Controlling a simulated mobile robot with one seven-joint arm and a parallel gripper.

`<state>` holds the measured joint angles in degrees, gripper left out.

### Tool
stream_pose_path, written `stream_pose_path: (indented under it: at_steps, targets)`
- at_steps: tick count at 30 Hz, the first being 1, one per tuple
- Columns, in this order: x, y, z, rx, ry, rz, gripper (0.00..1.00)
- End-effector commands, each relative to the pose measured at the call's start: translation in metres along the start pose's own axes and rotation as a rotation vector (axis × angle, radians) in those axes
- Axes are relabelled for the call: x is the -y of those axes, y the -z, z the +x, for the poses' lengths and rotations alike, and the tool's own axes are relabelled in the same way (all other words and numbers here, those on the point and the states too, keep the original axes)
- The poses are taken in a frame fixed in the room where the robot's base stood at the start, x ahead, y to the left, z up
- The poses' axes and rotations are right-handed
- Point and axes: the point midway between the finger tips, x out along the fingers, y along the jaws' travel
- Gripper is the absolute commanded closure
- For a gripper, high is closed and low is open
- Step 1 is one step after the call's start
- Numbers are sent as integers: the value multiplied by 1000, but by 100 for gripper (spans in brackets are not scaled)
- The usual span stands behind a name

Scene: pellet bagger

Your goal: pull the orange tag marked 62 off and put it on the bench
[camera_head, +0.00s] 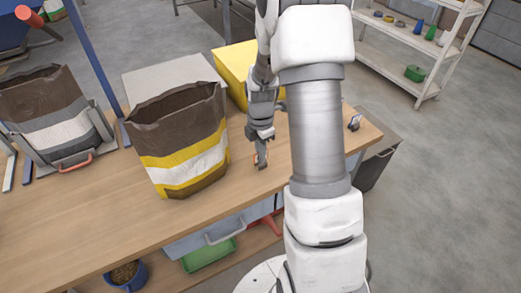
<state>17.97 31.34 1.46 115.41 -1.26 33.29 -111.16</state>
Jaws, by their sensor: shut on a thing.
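My gripper (262,160) points down just above or at the wooden bench (235,200), to the right of the brown bag with yellow and white bands (185,170). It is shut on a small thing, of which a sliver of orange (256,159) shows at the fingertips. This looks like the orange tag, mostly hidden by the fingers. No number can be read. I cannot tell whether the tag touches the bench top or the bag.
Another striped bag (48,110) stands in a metal holder at the left. A yellow box (236,65) and a pale grey block (165,75) stand behind the nearer bag. The bench front left of the arm is clear. A white shelf (420,60) stands at the back right.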

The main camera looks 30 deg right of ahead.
Motion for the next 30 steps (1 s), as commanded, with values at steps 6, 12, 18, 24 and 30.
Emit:
stream_pose_path:
  at_steps: [6, 12, 18, 24, 30]
  targets:
    - [0, 0, 10, 0, 0, 0, 100]
    - [0, 0, 9, 0, 0, 0, 100]
    - [0, 0, 13, 0, 0, 0, 100]
    - [0, 0, 18, 0, 0, -1, 92]
    - [0, 0, 17, 0, 0, -1, 58]
